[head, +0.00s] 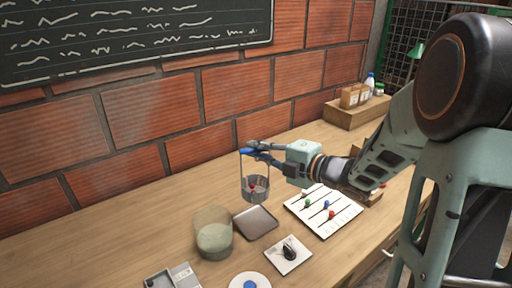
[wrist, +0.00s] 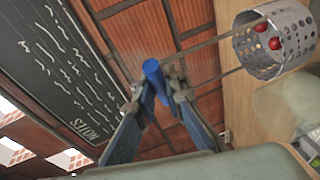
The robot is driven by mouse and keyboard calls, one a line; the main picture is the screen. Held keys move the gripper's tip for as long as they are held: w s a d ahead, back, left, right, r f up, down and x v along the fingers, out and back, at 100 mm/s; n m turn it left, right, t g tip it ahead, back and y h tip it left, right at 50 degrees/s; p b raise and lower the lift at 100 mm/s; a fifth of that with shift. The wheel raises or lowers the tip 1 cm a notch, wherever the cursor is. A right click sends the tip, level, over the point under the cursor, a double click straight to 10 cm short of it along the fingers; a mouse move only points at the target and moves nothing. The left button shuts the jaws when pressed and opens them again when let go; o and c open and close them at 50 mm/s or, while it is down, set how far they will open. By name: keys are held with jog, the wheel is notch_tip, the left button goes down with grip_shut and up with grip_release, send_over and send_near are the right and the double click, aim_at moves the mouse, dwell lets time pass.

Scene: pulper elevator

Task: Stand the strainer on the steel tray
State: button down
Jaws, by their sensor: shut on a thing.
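The strainer (head: 256,190) is a perforated metal cup hanging from a wire bail with a blue grip. My gripper (head: 254,150) is shut on the blue grip, and the cup hangs below, roughly upright. In the wrist view my gripper (wrist: 157,95) closes around the blue grip (wrist: 153,72), and the strainer (wrist: 270,48) holds red berries. The steel tray (head: 256,222) is a shallow grey square on the bench, bare on top. The cup's bottom appears just above or behind the tray's far edge; I cannot tell the exact gap.
A clear vessel with cloudy liquid (head: 214,240) stands left of the tray. A white board with coloured sliders (head: 324,211) lies to the right. A small plate with a dark object (head: 289,253) lies in front. A brick wall (head: 240,95) rises behind the bench.

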jog(key=b, duration=0.3)
send_over(246, 179)
jog(key=f+v, duration=0.1)
jog(key=v, duration=0.3)
jog(key=shift+f, duration=3)
notch_tip(246, 179, down, 5)
jog(key=b, duration=0.5)
jog(key=shift+f+b, duration=0.15)
jog(key=shift+b, duration=0.25)
jog(key=c, duration=1.9)
grip_release()
jog(key=shift+c, duration=0.2)
jog(key=shift+d, duration=0.1)
jog(key=v, duration=1.2)
jog(key=shift+w, duration=0.1)
